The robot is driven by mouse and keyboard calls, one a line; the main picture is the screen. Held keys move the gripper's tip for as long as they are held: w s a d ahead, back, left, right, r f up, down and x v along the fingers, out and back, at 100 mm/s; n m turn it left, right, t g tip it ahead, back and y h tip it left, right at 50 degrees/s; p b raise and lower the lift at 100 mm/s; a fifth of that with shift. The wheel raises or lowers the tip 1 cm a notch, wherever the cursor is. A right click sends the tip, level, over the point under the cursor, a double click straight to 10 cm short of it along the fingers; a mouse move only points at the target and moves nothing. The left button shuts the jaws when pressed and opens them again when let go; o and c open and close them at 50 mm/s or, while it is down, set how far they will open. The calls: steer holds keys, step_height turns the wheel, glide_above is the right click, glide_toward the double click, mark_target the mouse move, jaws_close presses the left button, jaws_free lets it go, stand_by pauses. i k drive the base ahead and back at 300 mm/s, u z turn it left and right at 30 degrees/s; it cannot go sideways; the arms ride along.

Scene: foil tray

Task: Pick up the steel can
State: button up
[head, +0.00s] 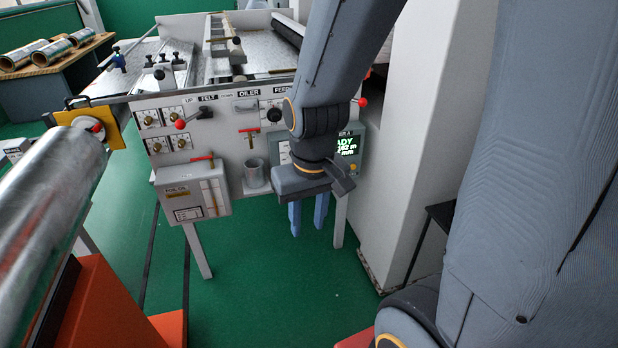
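A small grey steel can (254,174) stands upright against the front of the machine's control panel, left of my gripper; what it rests on is hard to make out. My gripper (308,222) hangs pointing down in front of the panel, to the right of the can and lower in the picture. Its two blue fingers are apart with green floor showing between them, so it is open and empty. It does not appear to touch the can.
The control panel (225,130) has knobs and red-tipped levers sticking out. A grey box (192,190) sits left of the can. A large metal roll (45,195) fills the left. A white cabinet (430,130) stands right. Green floor (250,290) below is open.

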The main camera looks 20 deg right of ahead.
mark_target(254, 169)
steer(key=u, duration=0.35)
steer(key=i, duration=1.15)
steer(key=u, duration=0.45)
